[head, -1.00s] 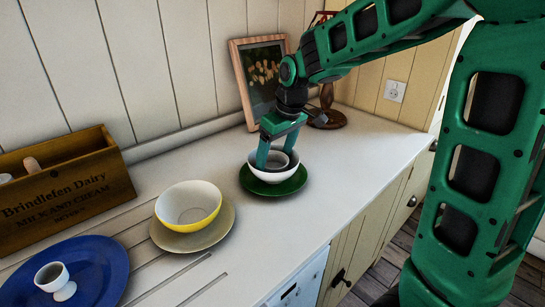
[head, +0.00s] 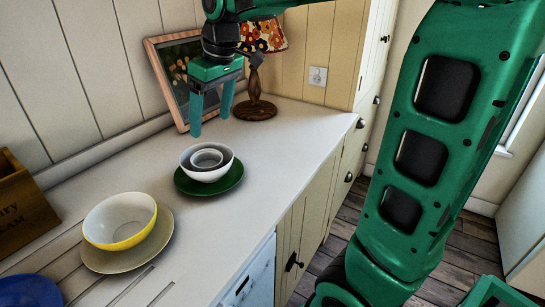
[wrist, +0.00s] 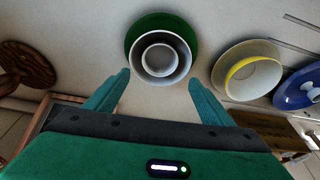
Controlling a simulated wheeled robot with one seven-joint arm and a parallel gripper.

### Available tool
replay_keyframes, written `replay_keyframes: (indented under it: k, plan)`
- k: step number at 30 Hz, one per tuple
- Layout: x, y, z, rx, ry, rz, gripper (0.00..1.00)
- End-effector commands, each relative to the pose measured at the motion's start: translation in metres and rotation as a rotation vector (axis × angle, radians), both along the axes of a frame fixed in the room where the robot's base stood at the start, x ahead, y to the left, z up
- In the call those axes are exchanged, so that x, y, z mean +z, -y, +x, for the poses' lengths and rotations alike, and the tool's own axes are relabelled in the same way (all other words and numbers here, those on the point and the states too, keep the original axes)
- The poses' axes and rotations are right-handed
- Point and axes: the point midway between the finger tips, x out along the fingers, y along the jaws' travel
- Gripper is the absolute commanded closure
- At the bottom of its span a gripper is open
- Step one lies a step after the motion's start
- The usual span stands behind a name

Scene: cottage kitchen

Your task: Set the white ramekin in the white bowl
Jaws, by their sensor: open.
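The white ramekin (head: 207,158) sits inside the white bowl (head: 222,173), upright as far as I can see. The bowl stands on a green plate (head: 238,180) on the counter. In the wrist view the ramekin (wrist: 160,58) rests within the bowl (wrist: 184,72), with the bowl's rim all around it. My gripper (head: 211,127) is open and empty, raised above and behind the bowl, apart from both. Its spread fingers (wrist: 158,80) also show in the wrist view.
A yellow bowl (head: 119,238) stands on a beige plate (head: 165,236) at the left. A blue plate (head: 30,290) and a wooden crate (head: 22,212) are at the left edge. A picture frame (head: 155,65) and a lamp (head: 255,105) stand behind. The counter right of the green plate is clear.

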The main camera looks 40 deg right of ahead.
Motion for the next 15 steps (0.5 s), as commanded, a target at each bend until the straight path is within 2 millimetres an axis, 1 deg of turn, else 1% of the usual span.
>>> replay_keyframes:
  k: [2, 4, 5, 7, 8, 9, 11, 12, 14, 15]
  plan:
    - [-0.001, 0.003, -0.002, -0.011, -0.003, 0.001, 0.24]
    - [-0.006, 0.014, -0.012, -0.051, -0.013, 0.001, 0.24]
    - [-0.009, 0.022, -0.019, -0.082, -0.021, 0.002, 0.24]
    - [-0.021, 0.046, -0.043, -0.180, -0.048, 0.004, 0.24]
    - [-0.027, 0.058, -0.056, -0.234, -0.063, 0.006, 0.24]
    - [-0.037, 0.075, -0.077, -0.310, -0.085, 0.007, 0.24]
    - [-0.054, 0.098, -0.111, -0.433, -0.119, 0.010, 0.24]
    - [-0.065, 0.112, -0.135, -0.514, -0.142, 0.013, 0.24]
    - [-0.082, 0.128, -0.170, -0.632, -0.177, 0.015, 0.24]
    - [-0.092, 0.136, -0.192, -0.702, -0.198, 0.016, 0.24]
